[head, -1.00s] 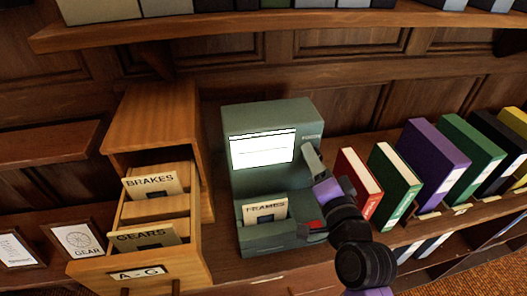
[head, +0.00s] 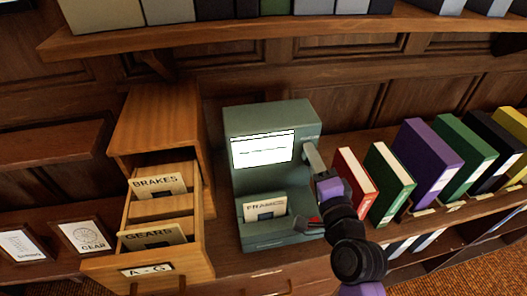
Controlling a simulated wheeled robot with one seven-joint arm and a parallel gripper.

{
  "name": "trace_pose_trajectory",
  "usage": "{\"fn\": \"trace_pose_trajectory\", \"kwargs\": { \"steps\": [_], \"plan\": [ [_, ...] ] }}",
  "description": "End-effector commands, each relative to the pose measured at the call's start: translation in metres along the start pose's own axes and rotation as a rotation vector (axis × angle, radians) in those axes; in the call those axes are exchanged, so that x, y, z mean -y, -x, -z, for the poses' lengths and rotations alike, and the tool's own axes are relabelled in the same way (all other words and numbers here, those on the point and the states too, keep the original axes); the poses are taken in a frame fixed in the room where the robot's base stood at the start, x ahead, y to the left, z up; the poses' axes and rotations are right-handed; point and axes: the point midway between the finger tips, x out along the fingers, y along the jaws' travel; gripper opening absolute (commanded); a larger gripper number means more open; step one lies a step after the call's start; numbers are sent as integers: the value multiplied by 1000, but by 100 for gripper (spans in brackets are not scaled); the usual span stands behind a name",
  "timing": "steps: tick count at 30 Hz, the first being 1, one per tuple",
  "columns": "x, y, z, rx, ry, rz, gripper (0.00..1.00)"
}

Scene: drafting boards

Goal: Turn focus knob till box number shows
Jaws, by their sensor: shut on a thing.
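A grey-green microfilm reader (head: 298,119) stands on the wooden counter. Its bright screen (head: 262,149) shows a thin line of small text, too small for me to read. A card marked FRAMES (head: 265,207) sits in the tray at the reader's foot. My gripper (head: 311,152) is at the reader's right side, shut, where the focus knob would be.
An open wooden drawer (head: 146,269) labelled A - G, with BRAKES and GEARS cards, stands to the left. A red binder (head: 354,172) and several more stand close to the right of my arm. A wooden shelf (head: 270,32) runs above.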

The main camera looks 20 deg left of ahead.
Motion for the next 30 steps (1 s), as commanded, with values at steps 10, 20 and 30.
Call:
{"fn": "trace_pose_trajectory", "kwargs": {
  "steps": [10, 20, 30],
  "plan": [
    [-1, 0, -1, 3, -272, -5, 0],
    [-1, 0, -2, 2, -268, -4, 0],
    [-1, 0, -1, 2, -268, -3, 60]
  ]
}}
